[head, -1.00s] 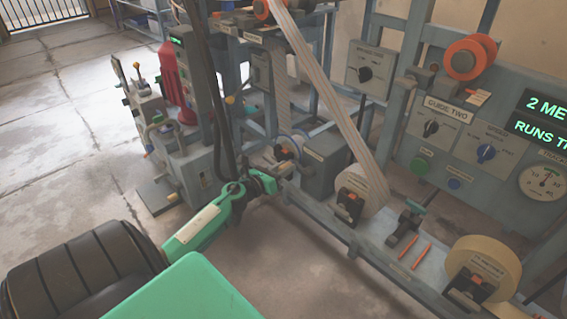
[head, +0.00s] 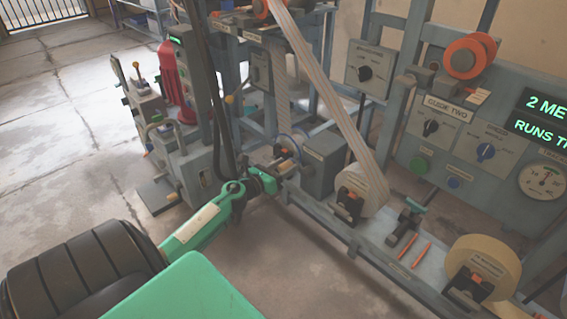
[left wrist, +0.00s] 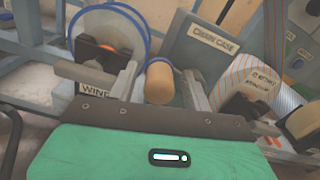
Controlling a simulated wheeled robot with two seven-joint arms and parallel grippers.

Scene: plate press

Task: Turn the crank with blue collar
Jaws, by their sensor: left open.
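My left gripper (left wrist: 160,76) is open, with one finger on each side of the handle. I cannot tell whether either finger touches it. In the head view my left gripper (head: 281,162) is at the low front of the machine, by the crank, and its fingers partly hide the crank there. My right gripper is not in view.
A blue-rimmed reel (left wrist: 106,22) is left of the handle in the left wrist view. The grey chain case (left wrist: 212,48) stands close on the right. A striped roll (head: 362,191) sits further right on the machine frame. The floor left of my arm is open.

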